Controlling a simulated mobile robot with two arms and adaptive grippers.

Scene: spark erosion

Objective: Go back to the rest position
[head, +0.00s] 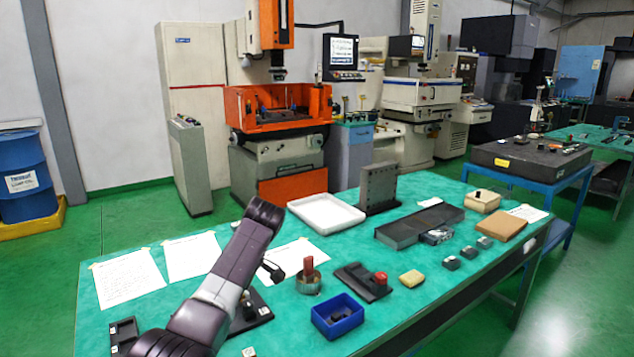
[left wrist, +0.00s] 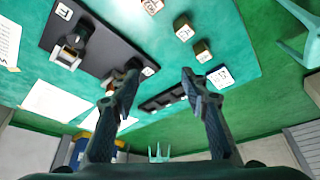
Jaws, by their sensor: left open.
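My left arm crosses the lower left of the head view, over the green table (head: 440,270). Its gripper cannot be made out there. In the left wrist view my left gripper (left wrist: 160,84) is open, its two fingers apart with nothing between them. Past the fingers are a dark plate (left wrist: 110,45) with a black fixture on it, several small labelled blocks (left wrist: 183,27) and a dark slotted holder (left wrist: 165,98). In the head view my arm partly covers a black plate (head: 262,305). My right gripper is in neither view.
The table holds a white tray (head: 325,213), a blue bin (head: 337,315), a round holder with a red part (head: 308,277), a grey upright block (head: 378,187) and paper sheets (head: 127,278). An orange machine (head: 280,110) stands behind. Green floor (head: 130,215) is open at left.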

